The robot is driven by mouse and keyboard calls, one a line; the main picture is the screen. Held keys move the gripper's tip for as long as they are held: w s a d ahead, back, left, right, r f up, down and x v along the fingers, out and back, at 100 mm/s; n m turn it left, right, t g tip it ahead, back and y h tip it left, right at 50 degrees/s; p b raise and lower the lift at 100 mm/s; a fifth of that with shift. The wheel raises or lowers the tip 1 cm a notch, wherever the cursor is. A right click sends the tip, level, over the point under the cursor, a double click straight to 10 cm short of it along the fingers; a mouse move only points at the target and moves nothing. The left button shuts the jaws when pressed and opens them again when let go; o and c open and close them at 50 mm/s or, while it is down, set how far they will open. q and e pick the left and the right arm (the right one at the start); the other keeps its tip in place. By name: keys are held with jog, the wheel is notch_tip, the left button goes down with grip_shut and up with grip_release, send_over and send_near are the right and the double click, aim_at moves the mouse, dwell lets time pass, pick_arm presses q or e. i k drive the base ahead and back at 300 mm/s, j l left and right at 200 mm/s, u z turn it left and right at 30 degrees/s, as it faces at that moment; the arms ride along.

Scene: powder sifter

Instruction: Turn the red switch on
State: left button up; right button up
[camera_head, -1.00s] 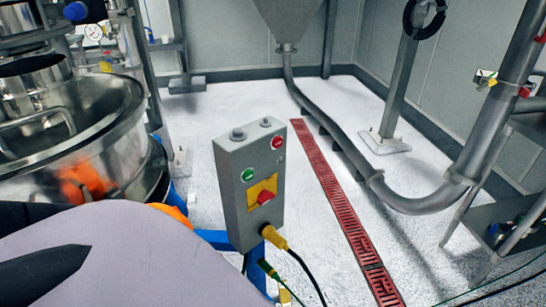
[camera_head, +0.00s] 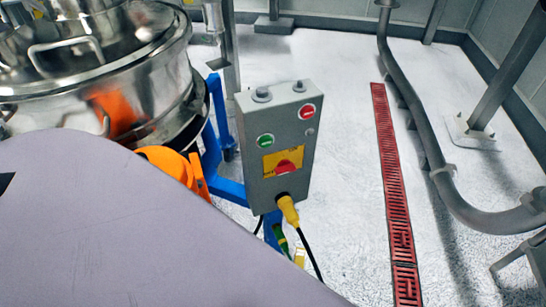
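The red switch (camera_head: 286,167) is a small red knob on a yellow plate (camera_head: 270,165) on the front of a grey control box (camera_head: 267,190). The box stands upright in the middle of the view. Above the plate are a green button (camera_head: 265,141) and a red button (camera_head: 307,111). The knob's exact turn position is too small to tell. Nothing touches the knob or covers the box front. Neither of my grippers can be made out. A large lavender surface, which seems to be part of my body, fills the lower left.
A shiny steel sifter (camera_head: 150,70) stands left of the box, with an orange part (camera_head: 172,163) and blue frame (camera_head: 214,120) beside it. A yellow plug (camera_head: 287,208) and cables hang below the box. A red floor grate (camera_head: 391,170) and grey pipe (camera_head: 418,120) lie right.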

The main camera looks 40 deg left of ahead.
aim_at(284, 166)
jog(key=i+l+u, duration=0.15)
jog(key=u, duration=0.25)
jog(key=i+l+u, duration=0.1)
jog(key=l+u, duration=0.3)
jog(key=i+l+u, duration=0.1)
jog(key=l+u, duration=0.55)
jog(key=u, duration=0.15)
